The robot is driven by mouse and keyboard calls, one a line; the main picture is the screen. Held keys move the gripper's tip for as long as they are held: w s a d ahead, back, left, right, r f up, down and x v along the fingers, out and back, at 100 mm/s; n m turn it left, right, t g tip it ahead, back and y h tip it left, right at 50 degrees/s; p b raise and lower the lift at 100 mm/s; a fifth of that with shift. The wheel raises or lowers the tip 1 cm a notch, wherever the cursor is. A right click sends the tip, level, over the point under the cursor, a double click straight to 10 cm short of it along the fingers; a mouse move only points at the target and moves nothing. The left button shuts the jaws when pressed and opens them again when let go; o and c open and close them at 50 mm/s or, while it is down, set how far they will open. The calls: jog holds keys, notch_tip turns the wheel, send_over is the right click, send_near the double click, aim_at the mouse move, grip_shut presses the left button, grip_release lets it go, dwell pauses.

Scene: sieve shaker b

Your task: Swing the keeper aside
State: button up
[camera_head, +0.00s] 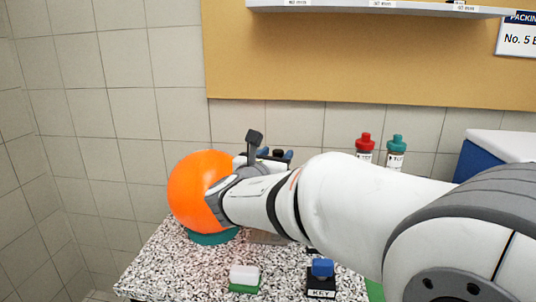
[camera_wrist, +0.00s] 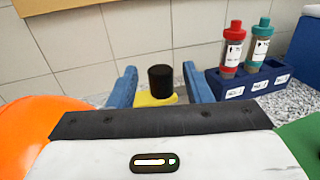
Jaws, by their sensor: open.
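A yellow piece (camera_wrist: 157,99) with an upright black knob (camera_wrist: 160,79) shows ahead in the wrist view; I take it to be the keeper. My gripper (camera_wrist: 160,76) is open, its two blue fingers left and right of the knob with gaps visible. I cannot tell how far the knob reaches between them. The yellow piece's lower part is hidden behind my gripper body. In the head view my gripper (camera_head: 276,154) is mostly hidden behind my arm, and the keeper cannot be made out. A large orange ball-like body (camera_head: 190,190) stands on a teal base (camera_head: 212,238) at left.
A bottle with a red cap (camera_wrist: 233,50) and one with a teal cap (camera_wrist: 259,46) stand in a blue rack (camera_wrist: 250,85) at right. A white-and-green block (camera_head: 244,275) and a KEY box with a blue top (camera_head: 322,268) sit on the speckled counter (camera_head: 165,262). A shelf (camera_head: 385,9) hangs above.

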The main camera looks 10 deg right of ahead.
jog(key=shift+x, duration=1.1)
jog(key=shift+c, duration=0.2)
jog(key=c, duration=0.9)
